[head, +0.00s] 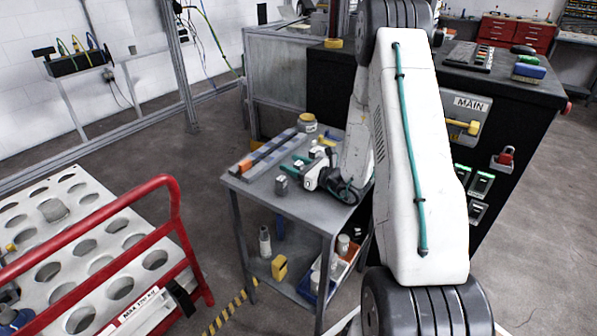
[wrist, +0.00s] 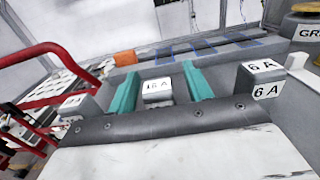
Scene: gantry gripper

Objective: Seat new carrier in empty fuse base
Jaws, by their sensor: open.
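My gripper (head: 296,166) is low over the grey side table, its two teal fingers pointing left. In the wrist view my gripper (wrist: 160,72) is open. A grey carrier marked 16 A (wrist: 157,88) shows between the fingers, with a gap on either side; nothing is gripped. A grey carrier marked 6 A (wrist: 262,80) stands to the right of the fingers, and another grey block (wrist: 80,106) to the left. On the black cabinet's front are fuse bases with green parts (head: 481,183) and a darker one (head: 476,212); I cannot tell which is empty.
The side table (head: 240,186) also holds a long grey strip with blue and orange parts (head: 268,152) and a round yellow-lidded tub (head: 307,123). A MAIN switch with a yellow handle (head: 465,127) is on the cabinet. A red-railed cart (head: 170,200) stands left.

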